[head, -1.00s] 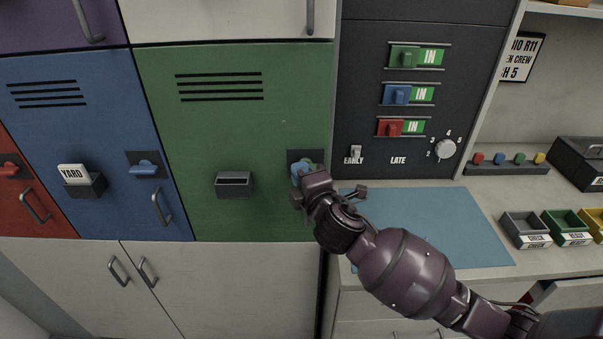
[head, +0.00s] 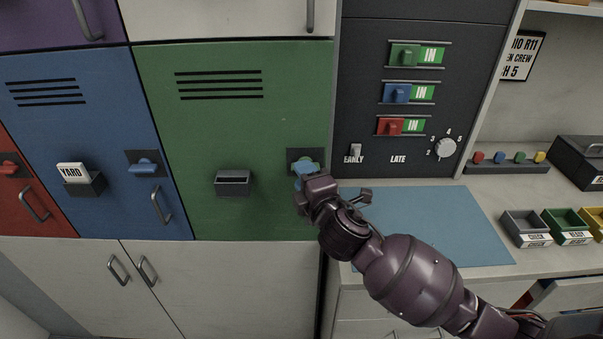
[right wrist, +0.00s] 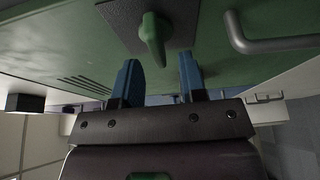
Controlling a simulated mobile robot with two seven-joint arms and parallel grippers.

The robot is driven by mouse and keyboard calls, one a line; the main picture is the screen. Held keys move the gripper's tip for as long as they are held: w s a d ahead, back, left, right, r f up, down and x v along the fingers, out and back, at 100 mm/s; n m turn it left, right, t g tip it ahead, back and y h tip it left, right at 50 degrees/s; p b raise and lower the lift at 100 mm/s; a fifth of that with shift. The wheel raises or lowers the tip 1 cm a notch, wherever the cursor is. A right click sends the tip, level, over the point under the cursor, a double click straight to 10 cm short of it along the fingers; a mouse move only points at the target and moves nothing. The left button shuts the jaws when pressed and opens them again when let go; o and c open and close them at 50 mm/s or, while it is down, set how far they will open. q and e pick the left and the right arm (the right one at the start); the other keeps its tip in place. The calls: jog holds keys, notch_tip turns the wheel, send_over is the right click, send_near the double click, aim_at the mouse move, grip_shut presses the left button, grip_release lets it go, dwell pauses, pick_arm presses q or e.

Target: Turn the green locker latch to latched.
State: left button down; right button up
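The green locker (head: 230,130) has a green latch (head: 312,165) on a dark plate at its right edge. In the head view my right gripper (head: 304,175) is in front of the latch and partly hides it. In the right wrist view the latch (right wrist: 152,40) stands out from its plate, just beyond the blue fingertips. The right gripper (right wrist: 160,68) is open, its two fingers apart with nothing between them. The latch handle looks roughly horizontal on the door, much like the blue locker's latch (head: 146,169). My left gripper is not in view.
A door handle (right wrist: 270,42) juts out near the right finger in the wrist view. A grey card holder (head: 232,183) is on the green door. The dark switch panel (head: 365,60) and a counter with a blue mat (head: 440,225) are to the right.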

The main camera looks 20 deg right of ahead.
jog(key=s+d+b, duration=0.1)
jog(key=s, duration=0.8)
jog(key=s+d+f+m+g+h, duration=0.1)
jog(key=s+d+f+m+g, duration=0.5)
jog(key=s+f+m, duration=0.5)
jog(key=s+d+f+m+g+h, duration=0.2)
jog(key=s+d+f+m+g, duration=0.35)
jog(key=s, duration=0.75)
jog(key=w+a+f+m+t+y+b, duration=0.1)
jog(key=w+f+m+t, duration=0.1)
jog(key=w+f+t, duration=0.3)
jog(key=w+f, duration=0.3)
jog(key=f, duration=0.4)
jog(key=shift+f+b, duration=0.3)
jog(key=shift+f, duration=0.1)
